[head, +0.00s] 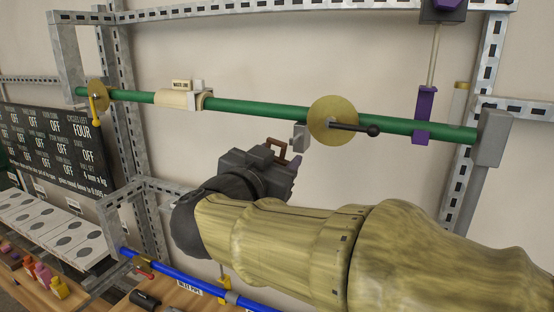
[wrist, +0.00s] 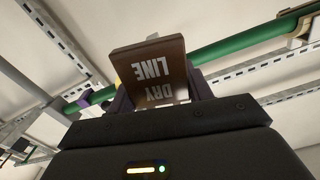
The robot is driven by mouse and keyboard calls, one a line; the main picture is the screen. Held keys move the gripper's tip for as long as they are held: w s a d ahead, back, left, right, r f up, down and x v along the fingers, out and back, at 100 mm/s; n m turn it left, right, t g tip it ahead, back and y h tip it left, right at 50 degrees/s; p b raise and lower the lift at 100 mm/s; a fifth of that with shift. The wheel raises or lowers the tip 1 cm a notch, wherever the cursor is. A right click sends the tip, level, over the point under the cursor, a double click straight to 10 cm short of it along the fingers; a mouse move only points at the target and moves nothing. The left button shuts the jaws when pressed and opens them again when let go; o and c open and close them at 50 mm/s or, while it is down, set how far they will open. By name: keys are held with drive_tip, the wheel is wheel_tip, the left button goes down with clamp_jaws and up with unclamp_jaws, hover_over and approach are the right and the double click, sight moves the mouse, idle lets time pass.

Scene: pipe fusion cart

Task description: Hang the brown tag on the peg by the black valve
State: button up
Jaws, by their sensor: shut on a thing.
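The brown tag (wrist: 152,72) is held between my gripper's fingers (wrist: 155,92). It reads "DRY LINE", upside down in the wrist view. In the head view, a brown piece of it (head: 277,146) shows above my gripper (head: 279,156). The black valve has a brass disc (head: 330,112) and a black lever (head: 355,129) pointing right, on the green pipe. My gripper is below and left of the disc, near a small grey block (head: 299,137). I cannot make out the peg clearly; it may belong to this block.
The green pipe (head: 258,108) carries a "WASTE LINE" sign (head: 181,85) and a yellow-handled valve (head: 98,96) at left. A purple bracket (head: 424,116) hangs at right. A blue pipe (head: 188,280) runs below. The wall around my gripper is bare.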

sight(295, 148)
drive_tip(key=shift+w+d, duration=0.15)
drive_tip(key=shift+w, duration=0.4)
drive_tip(key=shift+w+d+f, duration=0.1)
drive_tip(key=shift+w+d, duration=0.2)
drive_tip(key=shift+f+b+x, duration=0.15)
drive_tip(key=shift+b+x, duration=0.15)
drive_tip(key=shift+x, duration=1)
drive_tip(key=shift+f+b+x, duration=0.1)
drive_tip(key=shift+b+x, duration=0.15)
drive_tip(key=shift+x, duration=1.1)
drive_tip(key=shift+w+d+f, duration=0.1)
drive_tip(key=shift+w+f, duration=0.05)
drive_tip(key=shift+w, duration=0.25)
drive_tip(key=shift+w+d+f, duration=0.15)
drive_tip(key=shift+w, duration=0.25)
